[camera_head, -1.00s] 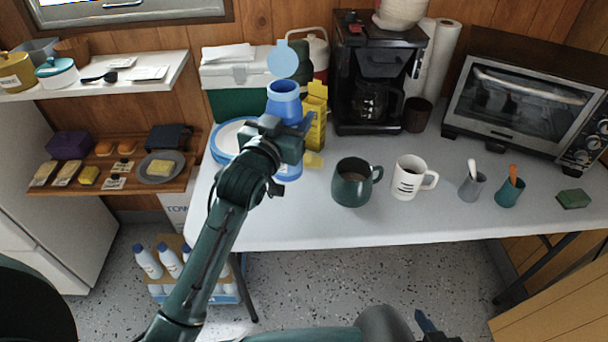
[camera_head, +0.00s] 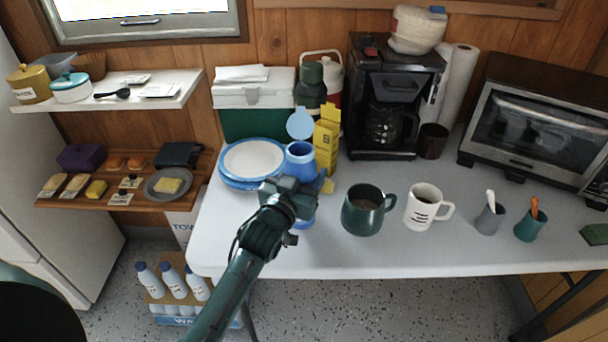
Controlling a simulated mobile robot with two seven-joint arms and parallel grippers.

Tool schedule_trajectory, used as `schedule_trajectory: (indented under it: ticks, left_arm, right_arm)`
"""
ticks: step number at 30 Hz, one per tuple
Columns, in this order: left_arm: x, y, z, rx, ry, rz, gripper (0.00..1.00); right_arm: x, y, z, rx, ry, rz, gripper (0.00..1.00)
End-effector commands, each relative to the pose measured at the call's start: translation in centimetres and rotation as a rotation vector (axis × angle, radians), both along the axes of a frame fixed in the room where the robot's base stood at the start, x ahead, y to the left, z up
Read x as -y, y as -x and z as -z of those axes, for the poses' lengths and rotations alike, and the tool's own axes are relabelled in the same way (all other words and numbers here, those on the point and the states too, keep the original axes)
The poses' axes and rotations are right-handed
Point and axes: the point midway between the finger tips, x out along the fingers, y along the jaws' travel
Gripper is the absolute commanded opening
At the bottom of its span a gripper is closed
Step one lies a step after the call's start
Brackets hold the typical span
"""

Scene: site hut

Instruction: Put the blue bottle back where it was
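The blue bottle (camera_head: 301,160) is upright, with its light blue round lid (camera_head: 300,123) standing open at the back. It is over the front left part of the table, in front of a yellow carton (camera_head: 327,140) and left of a dark green mug (camera_head: 367,212). My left gripper (camera_head: 300,187) is around the bottle's middle and looks shut on it, hiding much of its body. The bottle's lower end shows below the fingers; I cannot tell whether it touches the table. My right gripper is not in view.
Blue-rimmed plates (camera_head: 226,178) lie just left of the bottle. A white mug (camera_head: 424,208), a grey cup (camera_head: 488,220) and a teal cup (camera_head: 529,228) stand to the right. A coffee maker (camera_head: 385,75) is behind. The table's front strip (camera_head: 400,250) is clear.

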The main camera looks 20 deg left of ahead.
Motion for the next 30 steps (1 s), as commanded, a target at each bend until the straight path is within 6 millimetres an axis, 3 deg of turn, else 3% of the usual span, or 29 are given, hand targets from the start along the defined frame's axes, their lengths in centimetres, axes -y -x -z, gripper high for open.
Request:
schedule_trajectory:
  ticks: [11, 12, 19, 30]
  left_arm:
    - [0.02, -0.04, 0.18, 0.007, 0.001, 0.001, 0.22]
    - [0.01, -0.02, 0.27, 0.003, 0.000, 0.000, 0.59]
    - [0.01, -0.01, 0.26, 0.002, 0.000, 0.000, 0.78]
    - [-0.06, 0.62, 0.04, 0.000, 0.000, 0.000, 0.79]
  right_arm:
    - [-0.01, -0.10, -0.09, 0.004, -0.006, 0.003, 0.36]
    - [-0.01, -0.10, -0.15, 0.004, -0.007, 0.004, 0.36]
    - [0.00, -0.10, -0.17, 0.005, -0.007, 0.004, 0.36]
    - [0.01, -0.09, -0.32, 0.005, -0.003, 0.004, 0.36]
